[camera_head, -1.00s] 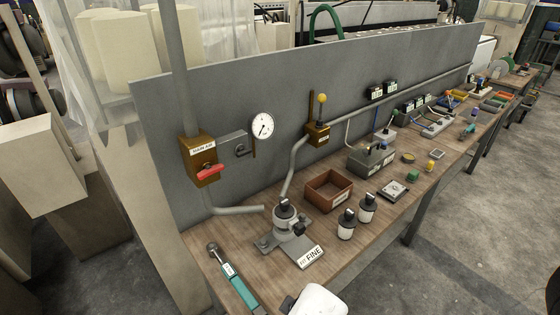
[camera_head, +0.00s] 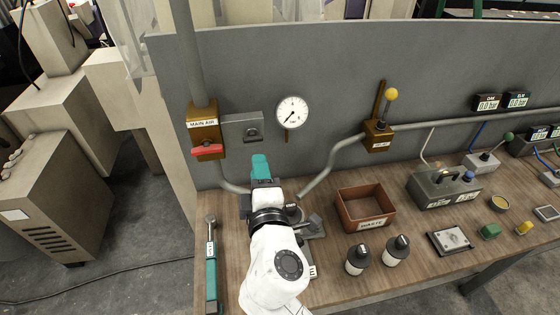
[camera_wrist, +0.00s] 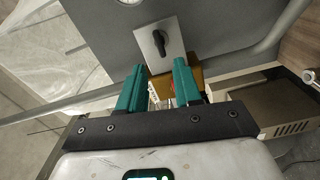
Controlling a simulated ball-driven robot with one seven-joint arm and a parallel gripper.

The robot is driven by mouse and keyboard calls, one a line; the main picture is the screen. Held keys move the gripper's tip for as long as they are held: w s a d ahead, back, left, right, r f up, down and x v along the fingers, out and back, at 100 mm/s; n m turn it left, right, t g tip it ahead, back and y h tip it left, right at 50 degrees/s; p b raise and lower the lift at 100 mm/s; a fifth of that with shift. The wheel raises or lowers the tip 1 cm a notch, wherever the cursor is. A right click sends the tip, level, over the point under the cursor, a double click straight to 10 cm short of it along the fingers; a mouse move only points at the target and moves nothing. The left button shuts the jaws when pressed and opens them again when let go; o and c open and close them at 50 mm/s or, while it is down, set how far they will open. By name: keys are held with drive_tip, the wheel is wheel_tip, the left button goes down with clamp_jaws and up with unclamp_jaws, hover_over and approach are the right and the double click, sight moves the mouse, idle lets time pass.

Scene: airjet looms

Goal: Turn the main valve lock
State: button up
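The main air valve (camera_head: 204,128) is a brass box labelled MAIN AIR on the grey panel, with a red lever (camera_head: 208,150) across its front. Beside it on the right is a grey plate (camera_head: 236,126) with a dark lock knob (camera_head: 252,133). In the wrist view the plate (camera_wrist: 149,48) and its black knob (camera_wrist: 159,42) show just beyond my fingertips; the brass box is partly hidden behind the right finger. My gripper (camera_head: 261,160) is in front of and below the plate. Its two teal fingers (camera_wrist: 159,70) are apart, with nothing between them.
A pressure gauge (camera_head: 292,112) is right of the plate, and a pipe (camera_head: 332,162) bends down to the bench (camera_head: 325,267). The bench holds a brown waste bin (camera_head: 364,224), two dark-capped bottles and a teal-handled tool (camera_head: 211,275). A brass box with a yellow-knobbed lever (camera_head: 378,136) is farther right.

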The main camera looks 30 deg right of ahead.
sight(254, 141)
drive_tip(key=shift+x, duration=3.95)
drive_tip(key=shift+w, duration=0.1)
drive_tip(key=shift+c, duration=0.4)
clamp_jaws()
